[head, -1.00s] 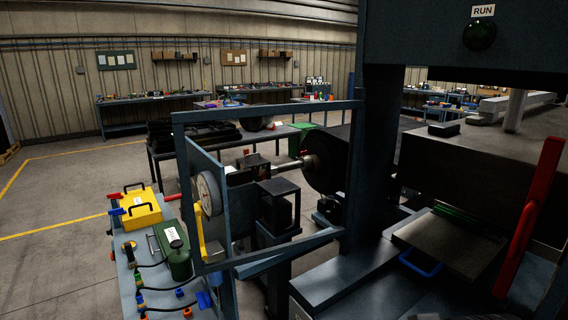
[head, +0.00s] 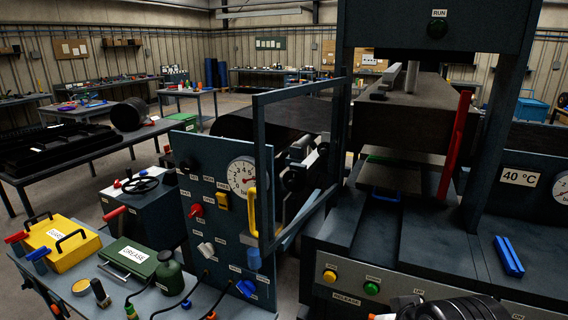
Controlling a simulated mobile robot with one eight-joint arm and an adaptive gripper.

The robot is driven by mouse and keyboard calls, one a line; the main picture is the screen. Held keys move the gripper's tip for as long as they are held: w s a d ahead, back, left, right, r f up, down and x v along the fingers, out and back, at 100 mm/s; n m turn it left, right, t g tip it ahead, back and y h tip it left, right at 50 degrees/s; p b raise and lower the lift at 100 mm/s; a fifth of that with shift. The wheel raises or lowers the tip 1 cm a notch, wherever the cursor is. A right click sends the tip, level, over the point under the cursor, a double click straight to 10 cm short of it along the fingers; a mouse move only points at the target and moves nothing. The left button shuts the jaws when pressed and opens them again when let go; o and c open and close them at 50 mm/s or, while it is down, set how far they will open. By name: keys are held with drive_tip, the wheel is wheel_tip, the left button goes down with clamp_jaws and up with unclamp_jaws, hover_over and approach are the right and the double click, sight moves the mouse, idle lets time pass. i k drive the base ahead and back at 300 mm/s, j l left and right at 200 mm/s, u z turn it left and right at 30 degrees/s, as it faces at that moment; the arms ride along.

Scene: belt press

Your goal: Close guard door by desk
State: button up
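The guard door (head: 262,120) is an open blue-grey frame at the press's left post. It stands swung out toward me beside the desk's gauge panel (head: 203,170), apart from the press opening. Its yellow handle (head: 252,212) is upright on the free edge, in front of the panel from here. A black ribbed part, seemingly my gripper's back (head: 455,309), shows at the bottom edge, well right of the handle and apart from the door. Its fingertips are hidden or cut off.
The desk top (head: 205,301) at lower left holds a yellow box (head: 62,247), a green grease box (head: 128,256) and a green can (head: 170,275). The press front (head: 345,284) has yellow and green buttons. A red bar (head: 455,145) stands at the press opening.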

sight(266, 247)
drive_tip(key=j+z, duration=0.2)
drive_tip(key=j, duration=0.3)
drive_tip(key=j+z, duration=0.25)
drive_tip(key=j, duration=0.3)
drive_tip(key=j+z, duration=0.2)
drive_tip(key=j, duration=0.3)
drive_tip(key=k+j+z, duration=0.2)
drive_tip(key=j, duration=0.3)
drive_tip(key=j+z, duration=0.25)
drive_tip(key=j, duration=0.25)
drive_tip(key=k+j+z, duration=0.2)
drive_tip(key=j, duration=0.25)
drive_tip(key=j+z, duration=0.35)
drive_tip(key=j, duration=0.2)
drive_tip(key=k+j+z, duration=0.1)
drive_tip(key=j+z, duration=0.3)
drive_tip(key=j, duration=0.15)
drive_tip(key=i+l, duration=0.3)
drive_tip(key=i, duration=0.1)
